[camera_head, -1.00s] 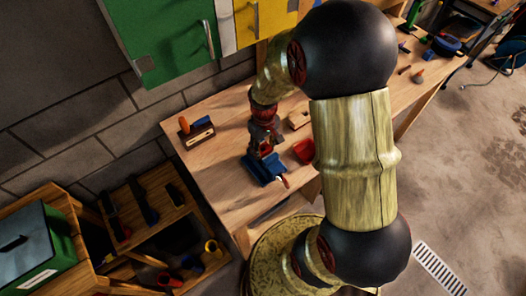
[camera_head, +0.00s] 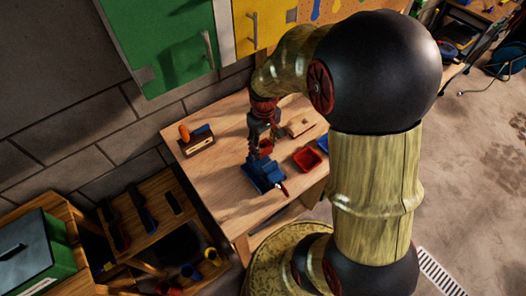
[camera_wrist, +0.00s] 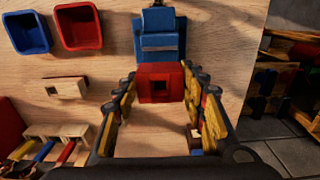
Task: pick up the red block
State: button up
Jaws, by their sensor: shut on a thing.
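A blue vise (camera_wrist: 160,40) is right beside the block. In the head view my gripper (camera_head: 259,138) points down just above the vise (camera_head: 264,176), with the red block (camera_head: 265,149) partly hidden between its fingers. I cannot tell whether the block still touches the vise.
A red bin (camera_head: 308,159) and a blue bin (camera_wrist: 27,33) stand on the wooden workbench (camera_head: 222,188). A wooden block with a hole (camera_wrist: 65,88) lies near them. A wooden holder with tools (camera_head: 198,143) is at the bench's left. A shelf stands left of the bench.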

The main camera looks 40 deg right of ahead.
jog(key=s, duration=1.7)
jog(key=shift+s+d+f, duration=0.2)
jog(key=shift+s+d, duration=0.05)
jog(key=shift+s, duration=0.15)
jog(key=shift+s, duration=0.1)
